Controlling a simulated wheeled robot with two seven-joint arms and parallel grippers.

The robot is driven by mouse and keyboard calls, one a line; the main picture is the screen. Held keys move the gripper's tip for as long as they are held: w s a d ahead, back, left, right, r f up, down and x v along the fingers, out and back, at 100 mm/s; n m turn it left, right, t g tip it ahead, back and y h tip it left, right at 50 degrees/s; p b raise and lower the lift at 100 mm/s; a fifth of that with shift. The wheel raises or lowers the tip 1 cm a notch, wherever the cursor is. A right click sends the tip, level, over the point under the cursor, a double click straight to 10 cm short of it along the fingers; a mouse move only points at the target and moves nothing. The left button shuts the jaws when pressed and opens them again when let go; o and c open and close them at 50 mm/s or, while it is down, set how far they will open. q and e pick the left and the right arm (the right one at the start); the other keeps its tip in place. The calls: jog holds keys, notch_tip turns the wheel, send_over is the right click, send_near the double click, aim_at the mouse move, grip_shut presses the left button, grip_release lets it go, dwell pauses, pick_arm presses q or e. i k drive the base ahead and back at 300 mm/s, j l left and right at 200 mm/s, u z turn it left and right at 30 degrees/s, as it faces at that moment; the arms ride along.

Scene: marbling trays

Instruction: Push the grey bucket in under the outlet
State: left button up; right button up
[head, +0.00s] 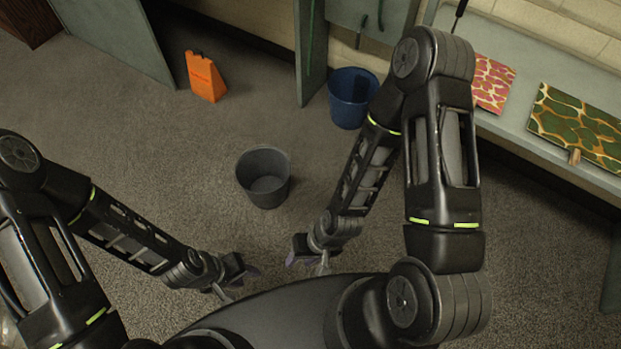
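The grey bucket (245,178) stands upright and empty on the carpet, ahead of both grippers and touching neither. My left gripper (238,284) is low, to the front left of the bucket, with its fingers apart and nothing between them. My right gripper (307,265) is to the front right of the bucket, also with its fingers apart and empty. I cannot clearly make out the outlet; thin green upright pipes or strips show by the grey panels at the back.
A blue bucket (349,101) stands by the back panels, partly behind my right arm. An orange wedge-shaped floor sign (205,76) stands at back left. A bench (545,150) with marbled boards (575,127) runs along the right.

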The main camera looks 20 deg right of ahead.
aim_at(263, 172)
jog(key=z, duration=0.15)
jog(key=i+j, duration=0.1)
jog(key=j, duration=0.3)
jog(key=i+j+u, duration=0.1)
jog(key=j, duration=0.25)
jog(key=i+j+u, duration=0.1)
jog(key=j, duration=0.3)
jog(key=i+j, duration=0.15)
jog(key=j, duration=0.2)
jog(key=i+j+u, duration=0.1)
jog(key=j, duration=0.25)
